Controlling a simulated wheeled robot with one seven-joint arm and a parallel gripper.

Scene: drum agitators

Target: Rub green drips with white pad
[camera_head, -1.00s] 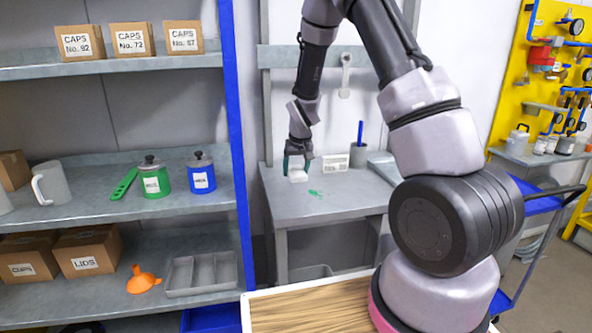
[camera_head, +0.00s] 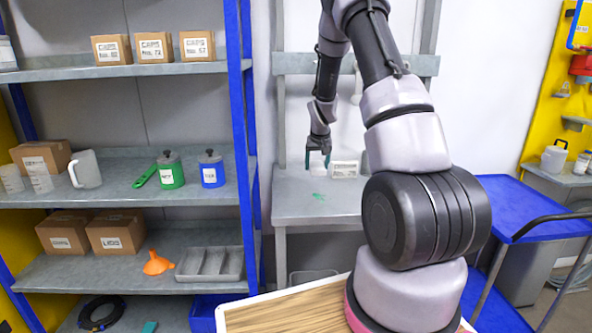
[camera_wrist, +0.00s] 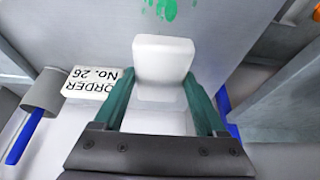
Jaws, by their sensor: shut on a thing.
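Green drips (camera_head: 319,197) lie on the grey bench (camera_head: 300,215), and they also show at the top of the wrist view (camera_wrist: 165,8). A white pad (camera_wrist: 163,60) sits between the green fingers of my gripper (camera_wrist: 160,95). My gripper (camera_head: 318,160) is shut on the pad, just behind the drips in the head view. The pad (camera_head: 318,171) looks small there. It is at or close above the bench; I cannot tell whether it touches.
A shelf unit (camera_head: 120,195) with pots and boxes stands at left. A blue cart (camera_head: 535,205) is at right.

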